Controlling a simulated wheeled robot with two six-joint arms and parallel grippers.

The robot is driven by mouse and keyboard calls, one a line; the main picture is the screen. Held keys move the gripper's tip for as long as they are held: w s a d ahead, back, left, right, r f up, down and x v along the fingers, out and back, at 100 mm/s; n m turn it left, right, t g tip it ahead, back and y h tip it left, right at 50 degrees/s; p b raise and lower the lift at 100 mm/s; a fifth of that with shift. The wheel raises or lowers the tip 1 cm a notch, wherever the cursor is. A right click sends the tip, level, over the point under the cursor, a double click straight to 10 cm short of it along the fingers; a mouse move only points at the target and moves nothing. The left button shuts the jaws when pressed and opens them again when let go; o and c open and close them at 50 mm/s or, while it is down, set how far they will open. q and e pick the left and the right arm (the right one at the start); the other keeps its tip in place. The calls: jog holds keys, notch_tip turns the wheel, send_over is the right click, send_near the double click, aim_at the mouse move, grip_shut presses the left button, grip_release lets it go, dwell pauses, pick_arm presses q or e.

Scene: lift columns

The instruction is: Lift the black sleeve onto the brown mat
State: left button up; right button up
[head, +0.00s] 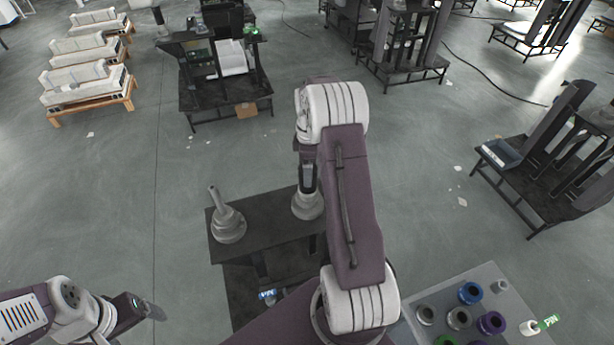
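No black sleeve and no brown mat can be made out clearly in the head view. Two grey stepped bases stand on a dark table: the left base (229,226) carries a slim upright post, and the right base (307,206) is directly under my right gripper (308,186). My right arm reaches over the table and its gripper points down there. Whether its fingers are open, or touch or hold anything, is too small to tell. My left gripper (146,310) is at the lower left, away from the table, its fingers seen from the side; their gap is unclear.
A grey panel (447,297) at the lower right carries several rings, including a blue ring (470,293) and a purple ring (491,322). A blue-and-white part (267,295) lies below the dark tabletop (265,222). Open floor lies left of the table; dark racks stand behind.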

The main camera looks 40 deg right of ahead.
jog(key=f+p, duration=0.1)
jog(key=f, duration=0.2)
jog(key=f+p, duration=0.1)
jog(key=f, duration=0.1)
jog(key=shift+w+f+p, duration=0.25)
jog(key=shift+f+p, duration=0.05)
jog(key=shift+f, duration=0.2)
jog(key=c, duration=1.6)
jog(key=shift+r, duration=0.15)
jog(key=shift+c, duration=0.2)
jog(key=shift+w+d+r, duration=0.1)
jog(key=shift+r, duration=0.1)
notch_tip(320, 180, up, 18)
jog(key=b, duration=0.3)
jog(key=shift+f+b, duration=0.2)
jog(key=shift+b, duration=0.1)
